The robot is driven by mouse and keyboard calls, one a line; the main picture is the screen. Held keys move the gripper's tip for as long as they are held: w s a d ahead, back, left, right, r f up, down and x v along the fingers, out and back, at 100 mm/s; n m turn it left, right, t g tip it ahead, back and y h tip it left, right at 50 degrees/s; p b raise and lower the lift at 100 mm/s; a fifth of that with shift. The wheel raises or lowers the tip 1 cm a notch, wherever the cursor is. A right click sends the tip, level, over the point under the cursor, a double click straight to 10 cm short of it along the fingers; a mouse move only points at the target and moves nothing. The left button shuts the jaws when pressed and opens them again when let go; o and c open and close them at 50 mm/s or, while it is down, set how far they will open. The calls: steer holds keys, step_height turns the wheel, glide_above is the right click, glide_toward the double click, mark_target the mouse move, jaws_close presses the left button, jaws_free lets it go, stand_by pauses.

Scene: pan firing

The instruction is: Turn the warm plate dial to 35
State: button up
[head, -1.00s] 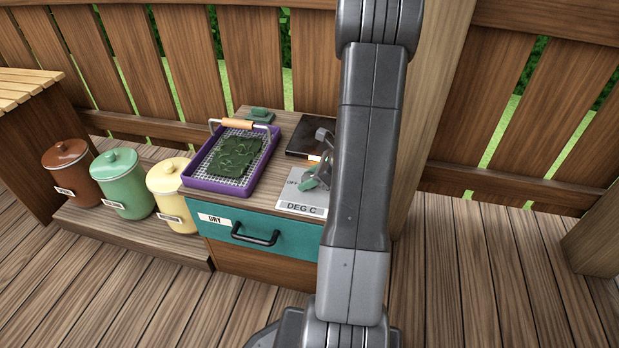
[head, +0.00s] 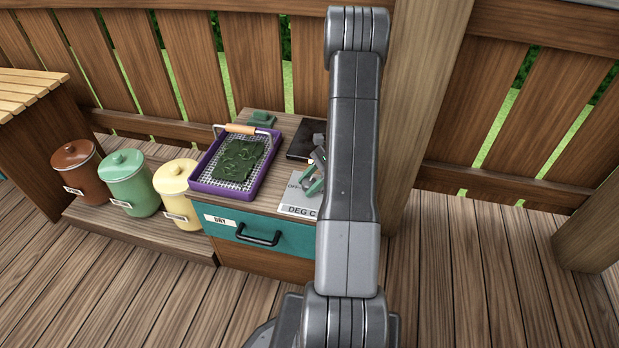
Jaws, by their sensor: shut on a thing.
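The warm plate (head: 303,141) is a dark slab at the back right of the cabinet top, partly hidden behind my arm. In front of it is the pale dial panel marked DEG C (head: 298,209), with OFF printed at its left. The green dial (head: 313,187) stands on this panel, largely covered by my gripper. My gripper (head: 315,180) is shut on the green dial. The dial's pointer and most of its scale are hidden by the gripper and arm, so I cannot read its setting.
A purple tray (head: 205,187) with a wire mesh, green leaves and a wooden-handled bail sits left of the panel. The cabinet has a teal drawer (head: 225,228) labelled DRY. Brown (head: 78,172), green (head: 130,183) and yellow (head: 178,190) canisters stand left on a low step.

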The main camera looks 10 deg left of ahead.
steer(key=shift+n+g+h+p, duration=0.3)
steer(key=shift+n+g, duration=0.1)
steer(key=shift+n, duration=0.2)
steer(key=o, duration=1)
steer(key=shift+c, duration=0.2)
steer(key=p+v, duration=0.3)
steer(key=v, duration=1)
steer(key=shift+w+r, duration=0.3)
steer(key=shift+r, duration=0.05)
